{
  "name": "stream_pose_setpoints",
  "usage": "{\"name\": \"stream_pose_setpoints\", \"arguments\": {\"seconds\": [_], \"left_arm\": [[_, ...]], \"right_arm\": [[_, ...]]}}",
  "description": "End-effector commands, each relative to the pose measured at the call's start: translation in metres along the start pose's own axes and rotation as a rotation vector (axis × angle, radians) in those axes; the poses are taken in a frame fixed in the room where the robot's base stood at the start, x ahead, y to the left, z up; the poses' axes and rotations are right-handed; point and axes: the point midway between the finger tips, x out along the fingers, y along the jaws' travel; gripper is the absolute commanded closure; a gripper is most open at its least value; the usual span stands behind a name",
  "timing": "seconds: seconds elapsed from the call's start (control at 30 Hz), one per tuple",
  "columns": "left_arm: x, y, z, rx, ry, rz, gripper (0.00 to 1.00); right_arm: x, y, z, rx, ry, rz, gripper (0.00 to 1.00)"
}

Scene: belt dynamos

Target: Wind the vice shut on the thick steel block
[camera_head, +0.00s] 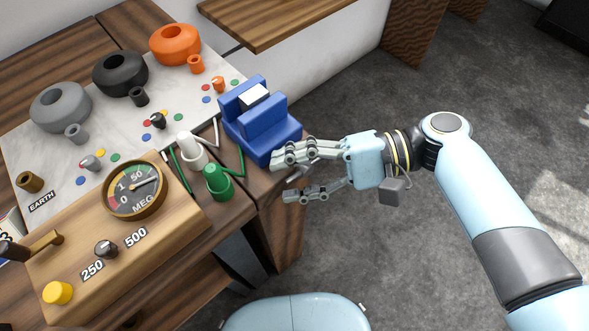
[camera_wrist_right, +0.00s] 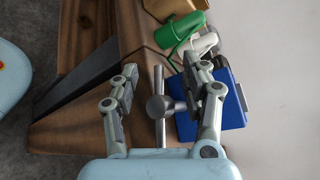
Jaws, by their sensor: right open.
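The blue vice (camera_head: 262,133) stands at the table's right corner, and part of it shows in the wrist view (camera_wrist_right: 236,112). The steel block (camera_head: 254,96), bright on top, sits in the slot between its jaws; I cannot tell whether both jaws touch it. The vice's grey handle (camera_head: 297,174) sticks out at its front, mostly hidden by my fingers. In the wrist view the handle's bar and round hub (camera_wrist_right: 160,106) lie between my fingers. My right gripper (camera_head: 283,178) is open around the handle, and its spread fingers also show in the wrist view (camera_wrist_right: 163,76). My left gripper is out of view.
White (camera_head: 191,149) and green (camera_head: 218,182) terminals with wires stand left of the vice. A wooden meter box (camera_head: 150,240) fills the front of the table. Grey, black and orange ring-shaped pieces (camera_head: 120,73) stand behind. Open floor lies to the right.

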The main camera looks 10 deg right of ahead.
Motion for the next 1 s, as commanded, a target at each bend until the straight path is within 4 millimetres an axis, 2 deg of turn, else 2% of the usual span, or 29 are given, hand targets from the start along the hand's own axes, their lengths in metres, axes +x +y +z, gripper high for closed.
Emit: {"name": "stream_pose_setpoints", "arguments": {"seconds": [0.03,0.33,1.0], "left_arm": [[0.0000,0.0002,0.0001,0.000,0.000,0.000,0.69],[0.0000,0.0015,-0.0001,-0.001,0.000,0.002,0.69],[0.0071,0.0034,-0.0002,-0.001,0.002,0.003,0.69]], "right_arm": [[-0.0002,0.0000,0.0000,0.000,0.000,0.000,0.60],[-0.0004,0.0004,0.0000,0.001,0.000,0.001,0.99],[-0.0016,0.0025,-0.0017,0.058,-0.048,-0.053,1.00]]}}
